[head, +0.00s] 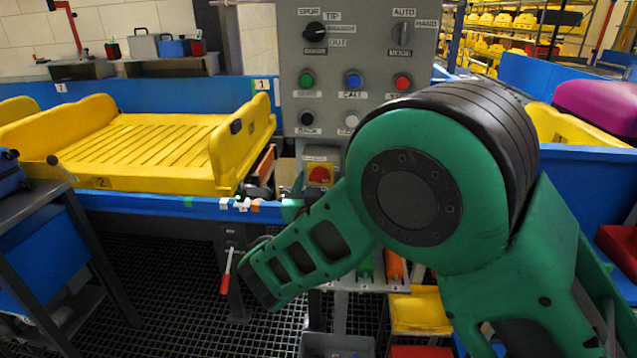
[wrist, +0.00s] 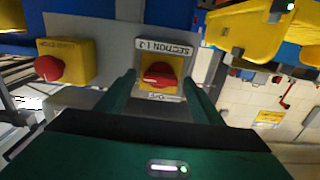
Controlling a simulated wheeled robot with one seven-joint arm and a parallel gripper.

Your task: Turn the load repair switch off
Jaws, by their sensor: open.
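A red rotary switch on a yellow plate (wrist: 157,73) sits on a grey box in the wrist view, which is upside down. Its label seems to read "SECTION 1-2"; I cannot read "load repair" on any label. The red handle looks crosswise in that view; which setting this is I cannot tell. My gripper (wrist: 158,75) is open, with one green finger on each side of the switch and no visible contact. In the head view, a red switch on a yellow box (head: 319,173) shows low on the grey panel.
A red mushroom button (wrist: 48,68) on a yellow box stands beside the switch in the wrist view. The grey control panel (head: 345,75) carries knobs and coloured buttons. A yellow tray (head: 150,150) lies on the blue conveyor at left. A red-handled lever (head: 226,270) hangs below.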

